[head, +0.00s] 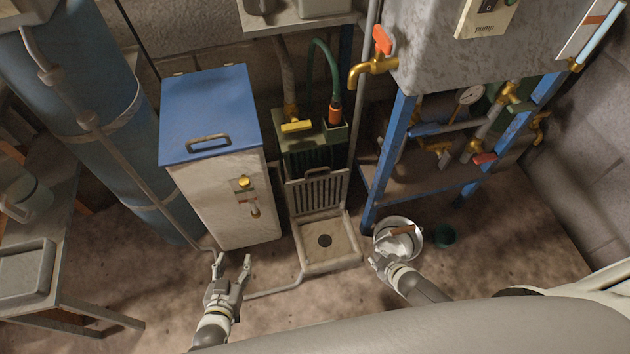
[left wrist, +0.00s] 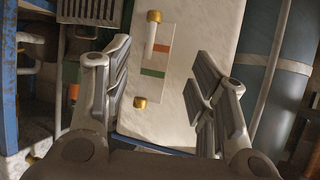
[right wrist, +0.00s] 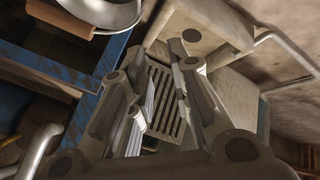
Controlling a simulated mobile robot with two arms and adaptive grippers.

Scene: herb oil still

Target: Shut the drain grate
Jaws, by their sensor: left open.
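The drain grate (head: 318,194) is a grey slatted panel with a small handle on top. It stands raised at the back edge of the pale drain basin (head: 343,258), whose floor with a dark round hole is uncovered. My right gripper (head: 374,255) is right of the basin, beside the metal bucket. In the right wrist view the grate (right wrist: 163,88) shows between its parted, empty fingers, with the basin (right wrist: 205,22) above. My left gripper (head: 233,258) is open and empty, in front of the white cabinet. The grate's edge shows in the left wrist view (left wrist: 88,12).
The blue-lidded white cabinet (head: 222,205) stands left of the basin. A metal bucket (head: 413,238) with a wooden grip and a green cup (head: 445,236) are at right. A blue-framed stand (head: 387,160) rises behind the bucket. A thin pipe (head: 275,291) runs along the floor.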

